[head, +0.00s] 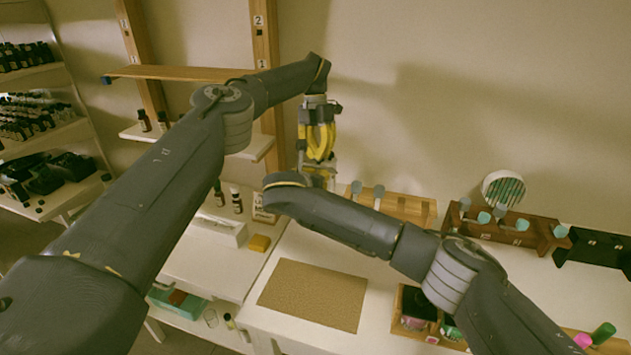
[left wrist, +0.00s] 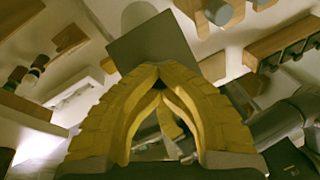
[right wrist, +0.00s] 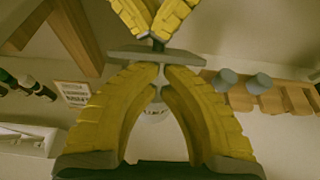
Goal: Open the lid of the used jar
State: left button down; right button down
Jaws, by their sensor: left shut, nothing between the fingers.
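I cannot identify the used jar for certain. A dark grey flat plate, possibly its lid, shows beyond the fingertips in the left wrist view (left wrist: 155,45) and between the two grippers in the right wrist view (right wrist: 128,52). My left gripper (head: 318,158) points down near the back wall, its yellow fingers shut and empty, its tips close above the plate. My right gripper (right wrist: 163,68) is just below the plate, its fingertips nearly together. I cannot tell whether it grips anything. In the head view it is mostly hidden behind my right forearm.
A brown mat (head: 314,293) lies on the white table. Wooden racks with grey-blue-topped items stand behind (head: 405,208) and at right (head: 505,230). Dark bottles (head: 237,202), a sign (head: 262,210) and a yellow sponge (head: 259,243) are at left. A wooden box (head: 425,320) is at front right.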

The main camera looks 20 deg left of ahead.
pick_arm(q)
jog(key=c, duration=1.2)
grip_release()
jog(key=shift+d+f, duration=0.15)
jog(key=shift+f, duration=0.15)
jog(key=shift+o, duration=0.3)
jog(key=shift+r, duration=0.1)
jog(key=shift+r, duration=0.15)
